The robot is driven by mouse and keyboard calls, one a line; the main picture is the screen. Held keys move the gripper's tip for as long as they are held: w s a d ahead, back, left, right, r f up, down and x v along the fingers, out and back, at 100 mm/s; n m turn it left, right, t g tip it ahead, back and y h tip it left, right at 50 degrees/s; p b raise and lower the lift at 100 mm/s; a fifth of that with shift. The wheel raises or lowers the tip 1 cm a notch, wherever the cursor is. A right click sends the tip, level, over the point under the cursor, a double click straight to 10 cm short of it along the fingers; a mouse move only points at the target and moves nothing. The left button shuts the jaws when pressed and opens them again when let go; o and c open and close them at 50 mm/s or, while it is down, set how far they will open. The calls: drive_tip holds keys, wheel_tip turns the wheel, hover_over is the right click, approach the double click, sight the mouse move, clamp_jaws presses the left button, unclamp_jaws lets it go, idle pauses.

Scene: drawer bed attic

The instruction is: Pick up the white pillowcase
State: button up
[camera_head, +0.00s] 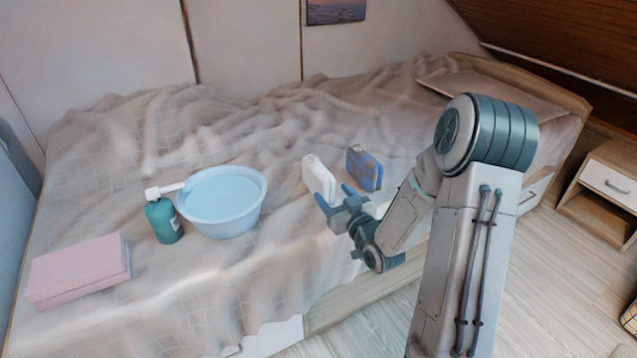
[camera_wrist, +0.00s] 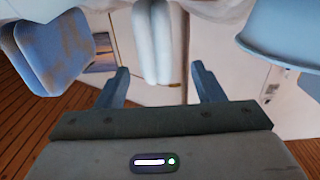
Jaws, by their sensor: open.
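The white pillowcase (camera_head: 317,179) is a small folded bundle standing on edge on the bed, right of the blue bowl. It also shows in the wrist view (camera_wrist: 152,35) at the top middle, its lower end lying between the two fingers in the picture. My gripper (camera_head: 336,196) is open and empty, just on the near side of the pillowcase. In the wrist view my gripper (camera_wrist: 160,68) has its fingers spread wide, one to each side of the pillowcase, with no contact visible.
A blue and brown folded item (camera_head: 364,168) stands close to the right. A light blue bowl (camera_head: 222,226), a green pump bottle (camera_head: 163,220) and a pink box-shaped item (camera_head: 78,270) sit to the left. The bedspread (camera_head: 330,110) behind is rumpled but clear.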

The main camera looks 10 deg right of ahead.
sight(323, 179)
drive_tip(key=x, duration=0.3)
drive_tip(key=b+x, duration=0.1)
drive_tip(key=x, duration=0.3)
drive_tip(key=shift+w+d+r, duration=0.1)
drive_tip(key=shift+w+r, duration=0.1)
drive_tip(key=shift+c, duration=0.3)
drive_tip(key=c, duration=1.1)
